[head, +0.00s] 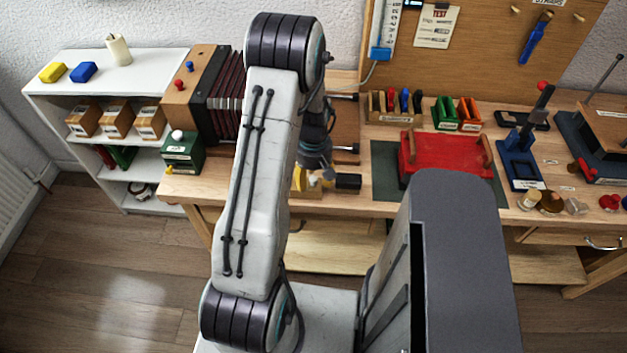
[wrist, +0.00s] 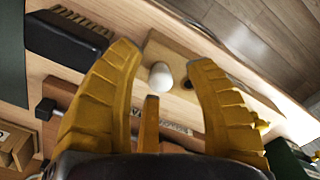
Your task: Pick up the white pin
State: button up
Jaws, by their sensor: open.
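The white pin (wrist: 161,76) shows in the wrist view as a round white head on a light wooden block (wrist: 172,50). A dark hole is beside it in the block. My gripper (wrist: 163,56) is open, its two yellow fingers on either side of the pin with gaps between. I cannot tell how high the fingers are above the block.
A green box (head: 184,153) with a white ball stands at the left bench end. A red tray (head: 443,152) is to the right.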

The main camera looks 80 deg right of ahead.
jog(key=c, duration=0.9)
jog(key=shift+c, duration=0.2)
jog(key=shift+r, duration=0.15)
